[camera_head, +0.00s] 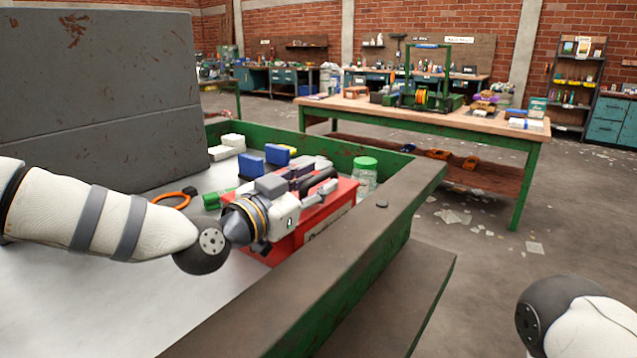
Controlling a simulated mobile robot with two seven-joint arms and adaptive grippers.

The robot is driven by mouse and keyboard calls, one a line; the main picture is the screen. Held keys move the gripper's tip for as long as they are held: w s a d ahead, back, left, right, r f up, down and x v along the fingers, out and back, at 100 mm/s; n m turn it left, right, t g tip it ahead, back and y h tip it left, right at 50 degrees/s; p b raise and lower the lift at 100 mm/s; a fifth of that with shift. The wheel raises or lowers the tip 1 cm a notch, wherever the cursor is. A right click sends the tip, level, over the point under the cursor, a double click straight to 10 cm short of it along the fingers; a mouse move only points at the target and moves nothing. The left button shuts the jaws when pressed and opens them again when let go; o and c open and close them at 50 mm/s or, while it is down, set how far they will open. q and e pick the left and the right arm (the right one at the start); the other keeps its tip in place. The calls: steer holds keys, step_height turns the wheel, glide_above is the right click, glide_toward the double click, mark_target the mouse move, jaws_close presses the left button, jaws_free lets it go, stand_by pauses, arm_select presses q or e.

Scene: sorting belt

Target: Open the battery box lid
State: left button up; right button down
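The red battery box (338,213) stands inside the green-rimmed belt tray near its right wall, with part of a pale label showing on its front. My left gripper (322,184) reaches in from the left and lies over the top of the box. Its wrist and fingers hide most of the top, so I cannot tell whether the lid is open or shut. I cannot tell whether the fingers touch the lid or how far apart they are. My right arm shows only as a link at the lower right; its gripper is out of view.
A glass jar with a green lid (366,176) stands right behind the box. Blue blocks (277,154), white blocks (233,140) and an orange ring (171,201) lie farther back and left. The tray's rim (345,270) runs along the right; a grey panel (95,95) rises at left.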

arm_select(q)
steer(key=shift+w+d, duration=0.35)
steer(key=shift+w, duration=0.1)
jaws_close()
